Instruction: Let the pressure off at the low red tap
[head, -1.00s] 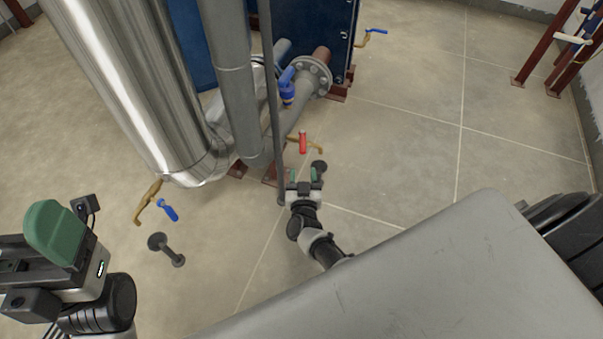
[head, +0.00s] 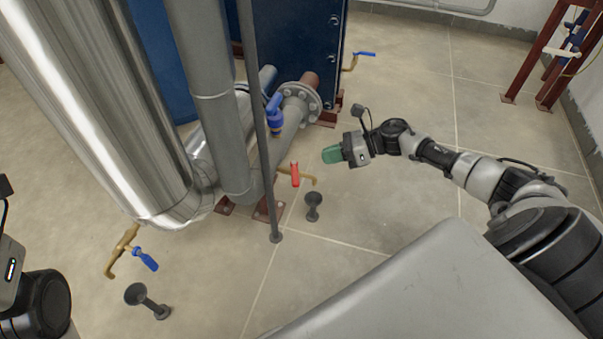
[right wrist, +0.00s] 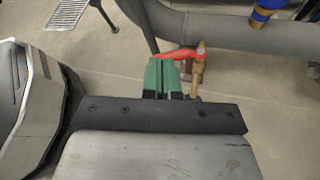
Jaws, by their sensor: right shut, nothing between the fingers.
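The low red tap (head: 295,174) has a red lever on a brass body, close to the floor beside the grey pipes. In the right wrist view, its lever (right wrist: 177,53) lies just past my fingertips, with the brass body to the right. My right gripper (head: 332,154) has green fingers pointing left at the tap, with a gap visible in the head view. Its fingers (right wrist: 163,75) are shut together with nothing between them. Part of my left gripper's body (head: 10,268) shows at the left edge; its fingers are out of view.
A dark drain funnel (head: 313,203) stands below the red tap. A thin grey post (head: 265,150) stands just left of the tap. A blue-handled tap (head: 147,259) and another funnel (head: 145,299) are at lower left. A blue-handled valve (head: 274,115) sits on the pipe. Floor behind my right gripper is clear.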

